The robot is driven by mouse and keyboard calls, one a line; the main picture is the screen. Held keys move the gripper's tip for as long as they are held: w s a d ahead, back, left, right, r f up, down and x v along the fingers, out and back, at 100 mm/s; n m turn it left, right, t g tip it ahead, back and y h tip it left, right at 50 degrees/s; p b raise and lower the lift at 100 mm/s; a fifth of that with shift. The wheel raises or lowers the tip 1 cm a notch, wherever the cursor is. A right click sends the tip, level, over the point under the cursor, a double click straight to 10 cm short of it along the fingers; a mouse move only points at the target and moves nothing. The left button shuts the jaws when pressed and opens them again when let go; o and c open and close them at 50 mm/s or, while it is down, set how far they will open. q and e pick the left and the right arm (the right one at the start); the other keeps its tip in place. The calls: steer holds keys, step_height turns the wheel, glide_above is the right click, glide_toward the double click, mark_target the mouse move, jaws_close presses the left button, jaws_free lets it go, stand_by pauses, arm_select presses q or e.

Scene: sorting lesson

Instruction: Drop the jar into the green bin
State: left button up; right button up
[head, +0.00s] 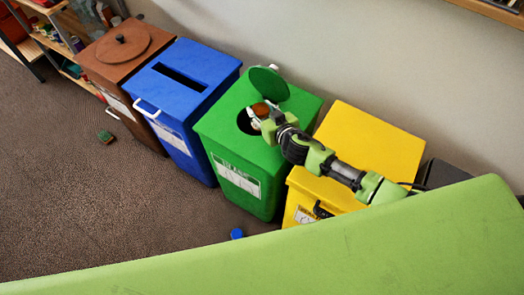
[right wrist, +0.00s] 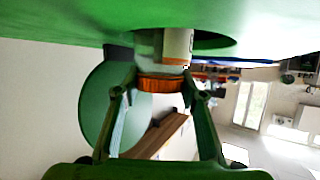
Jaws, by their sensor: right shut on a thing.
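The green bin (head: 240,165) stands in the row of bins with its round flap (head: 268,82) tipped up and its round hole open on top. My right gripper (head: 263,117) is over this hole, shut on the jar, whose orange-brown lid (head: 260,108) shows between the fingers. In the right wrist view, the gripper (right wrist: 161,78) holds the jar at its orange lid (right wrist: 162,84). The clear jar body with a pale label (right wrist: 178,45) points into the dark hole, and its far end is hidden. My left gripper is not in view.
The blue bin (head: 185,85) with a slot stands left of the green bin, and the brown bin (head: 125,50) beyond it. The yellow bin (head: 365,140) is on the right under my arm. A blue cap (head: 237,233) and a small dark green item (head: 105,137) lie on the floor.

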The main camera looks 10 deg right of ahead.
steer(key=o, duration=1.3)
steer(key=shift+v, duration=4)
steer(key=shift+f, duration=0.1)
